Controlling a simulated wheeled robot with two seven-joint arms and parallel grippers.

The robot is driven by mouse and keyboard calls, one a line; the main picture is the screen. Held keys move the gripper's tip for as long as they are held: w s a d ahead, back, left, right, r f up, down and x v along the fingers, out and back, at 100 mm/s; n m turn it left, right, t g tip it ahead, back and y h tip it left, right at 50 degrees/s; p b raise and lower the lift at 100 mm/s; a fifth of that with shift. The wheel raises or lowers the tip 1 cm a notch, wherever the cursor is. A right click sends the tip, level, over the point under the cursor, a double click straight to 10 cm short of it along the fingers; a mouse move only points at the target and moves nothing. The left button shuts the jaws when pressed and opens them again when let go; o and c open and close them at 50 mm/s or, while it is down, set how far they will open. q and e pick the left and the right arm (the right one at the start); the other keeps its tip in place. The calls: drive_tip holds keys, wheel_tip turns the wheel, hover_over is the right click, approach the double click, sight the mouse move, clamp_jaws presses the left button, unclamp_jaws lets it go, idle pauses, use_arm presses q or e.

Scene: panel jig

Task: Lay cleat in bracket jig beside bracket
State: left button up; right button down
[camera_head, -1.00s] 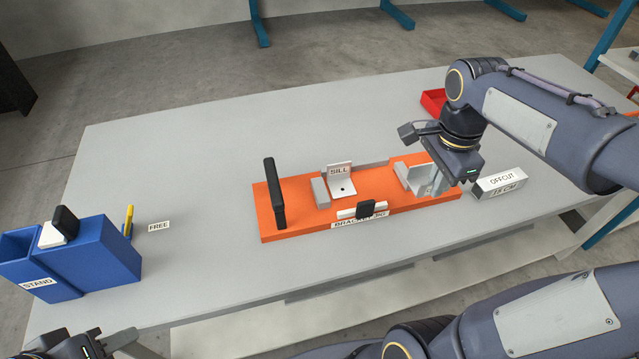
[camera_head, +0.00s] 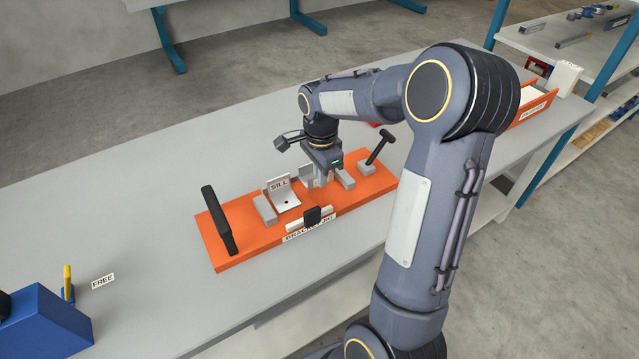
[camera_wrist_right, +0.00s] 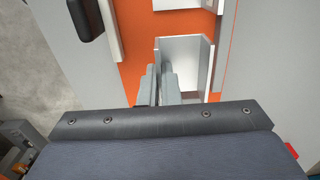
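The orange bracket jig (camera_head: 232,252) lies on the grey table. The bracket, a light angle piece marked SILL (camera_head: 287,198), sits in it right of a grey block. My right gripper (camera_head: 319,184) is low over the jig, right of the bracket. It is shut on the upright wall of the cleat (camera_head: 306,179), a grey angle piece that also shows in the right wrist view (camera_wrist_right: 187,52). The cleat is close beside the bracket; whether it touches the jig floor I cannot tell. My left gripper is out of view.
Black-handled clamps stand at the jig's left (camera_head: 218,218) and right (camera_head: 380,148) ends. A black-knobbed clamp (camera_head: 312,215) is at the front edge. A blue stand (camera_head: 45,325) and a FREE label (camera_head: 103,282) are at left. An orange tray (camera_head: 535,105) is far right.

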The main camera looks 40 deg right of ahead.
drive_tip(key=shift+w+f, duration=0.25)
drive_tip(key=shift+f, duration=1.55)
drive_tip(key=shift+f, duration=0.1)
drive_tip(key=shift+f+b, duration=0.15)
drive_tip(key=shift+b, duration=0.15)
drive_tip(key=c, duration=1.6)
unclamp_jaws()
drive_tip(key=shift+c, duration=0.2)
drive_tip(key=shift+r, duration=0.2)
